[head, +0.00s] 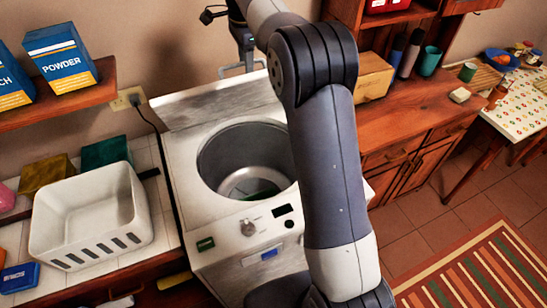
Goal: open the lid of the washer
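The washer (183,160) is a white top-loader in the middle of the head view. Its lid (210,98) stands raised at the back edge, and the round metal drum (225,160) shows uncovered below. A thin grey bracket-like handle (222,72) rises at the lid's top edge. My gripper (243,62) hangs down at this handle, small and dark. I cannot tell whether its fingers touch or hold the handle. My arm crosses in front and hides the washer's right side and part of the lid.
A white basket (92,215) and boxes stand on the tiled counter at left. A shelf (62,107) with powder boxes is above. A wooden cabinet (425,110) with a cardboard box (373,77) stands right of the washer. Floor and a striped rug (480,270) lie at lower right.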

